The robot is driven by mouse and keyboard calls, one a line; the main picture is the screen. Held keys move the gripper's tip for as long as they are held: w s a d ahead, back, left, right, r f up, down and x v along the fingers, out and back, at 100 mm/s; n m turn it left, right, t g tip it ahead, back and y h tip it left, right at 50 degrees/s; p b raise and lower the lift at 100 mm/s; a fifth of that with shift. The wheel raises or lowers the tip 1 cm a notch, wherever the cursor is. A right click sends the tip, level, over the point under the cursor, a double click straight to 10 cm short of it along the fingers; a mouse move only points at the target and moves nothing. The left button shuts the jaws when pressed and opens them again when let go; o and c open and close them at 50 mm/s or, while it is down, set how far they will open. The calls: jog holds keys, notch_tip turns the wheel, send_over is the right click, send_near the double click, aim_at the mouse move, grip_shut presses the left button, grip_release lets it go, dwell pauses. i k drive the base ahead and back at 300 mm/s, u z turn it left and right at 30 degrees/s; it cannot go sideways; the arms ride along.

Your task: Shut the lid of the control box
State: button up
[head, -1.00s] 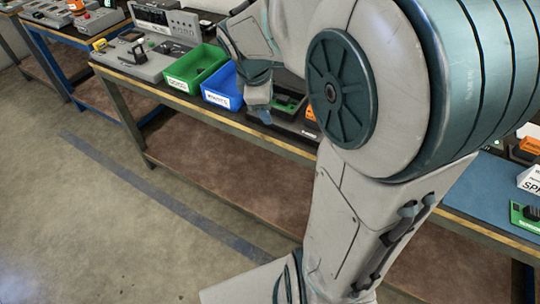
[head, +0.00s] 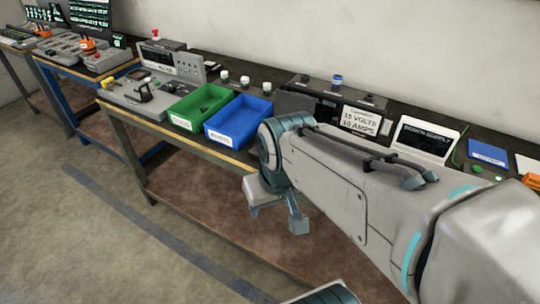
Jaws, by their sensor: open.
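My gripper (head: 277,216) is open and empty, with its fingers pointing down in front of the middle bench's front edge, below the blue bin. I cannot tell for sure which thing is the control box. A grey unit (head: 130,98) with a black handle-like part stands at the left end of this bench. An upright grey panel (head: 188,68) with small controls stands behind it. I cannot tell whether this panel is a raised lid. My gripper is well to the right of this unit and apart from it. My arm hides part of the bench at right.
A green bin (head: 200,106) and a blue bin (head: 238,122) stand between the grey unit and my arm. A dark power supply (head: 312,101) and a white sign (head: 426,139) stand behind my arm. More benches with equipment (head: 90,50) stand at far left. The floor (head: 95,225) at left is clear.

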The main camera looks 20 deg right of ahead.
aim_at(286, 102)
jog(key=z, duration=0.85)
jog(key=k, duration=1.25)
jog(key=u, duration=0.5)
jog(key=i, duration=0.5)
jog(key=u, duration=0.55)
jog(key=i, duration=0.85)
jog(key=z, duration=0.75)
jog(key=i, duration=0.8)
jog(key=z, duration=0.8)
